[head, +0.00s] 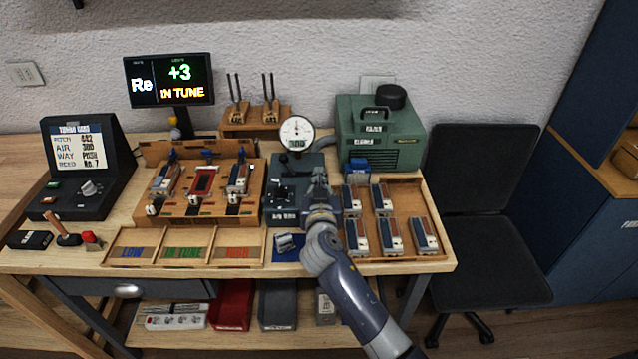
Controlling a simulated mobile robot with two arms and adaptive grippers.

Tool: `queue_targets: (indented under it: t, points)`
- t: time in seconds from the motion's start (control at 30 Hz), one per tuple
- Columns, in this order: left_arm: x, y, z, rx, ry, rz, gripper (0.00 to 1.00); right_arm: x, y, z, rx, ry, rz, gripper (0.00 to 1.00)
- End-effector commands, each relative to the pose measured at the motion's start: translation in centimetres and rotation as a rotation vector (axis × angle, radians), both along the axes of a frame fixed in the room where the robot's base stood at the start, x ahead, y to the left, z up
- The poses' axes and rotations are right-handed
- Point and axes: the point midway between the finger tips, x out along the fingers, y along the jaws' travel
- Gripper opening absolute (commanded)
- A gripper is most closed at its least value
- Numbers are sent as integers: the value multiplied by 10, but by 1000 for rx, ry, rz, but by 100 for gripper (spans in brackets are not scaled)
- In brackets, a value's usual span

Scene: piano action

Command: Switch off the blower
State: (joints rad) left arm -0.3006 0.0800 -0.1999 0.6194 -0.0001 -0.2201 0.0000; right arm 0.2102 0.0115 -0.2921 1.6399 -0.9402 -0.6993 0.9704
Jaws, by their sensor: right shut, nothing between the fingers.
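The blower (405,132) is a green box at the back right of the bench, with a black round cap (391,96) and a handle on top. Its front has labels and a dark grille (384,159); I cannot make out a switch on it. My right gripper (319,180) is shut and empty. It is over the right part of the air box, in front and left of the blower, and hides part of that box. My left gripper is out of view.
A tray (404,183) of several reed blocks lies right of my arm. A wooden rack (210,212), a sorting tray (140,236) and a dark console (80,165) fill the left. A black chair (480,190) stands at right.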

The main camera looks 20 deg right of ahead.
Motion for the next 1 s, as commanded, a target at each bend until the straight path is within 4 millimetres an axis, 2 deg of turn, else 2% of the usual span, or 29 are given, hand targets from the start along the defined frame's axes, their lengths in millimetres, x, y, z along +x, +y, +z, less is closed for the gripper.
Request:
queue_targets:
  t: [0.2,0.6,0.83,0.87,1.0]
  points:
    - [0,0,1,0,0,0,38,2,0,-17,-2,-3,0,0]
    - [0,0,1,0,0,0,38,2,-1,-18,-1,-2,0,0]
    - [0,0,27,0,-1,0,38,6,-2,-16,27,82,-3,0]
    - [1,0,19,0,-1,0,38,6,-2,-23,22,78,-2,0]
    - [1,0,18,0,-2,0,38,6,-2,-24,20,75,-2,0]
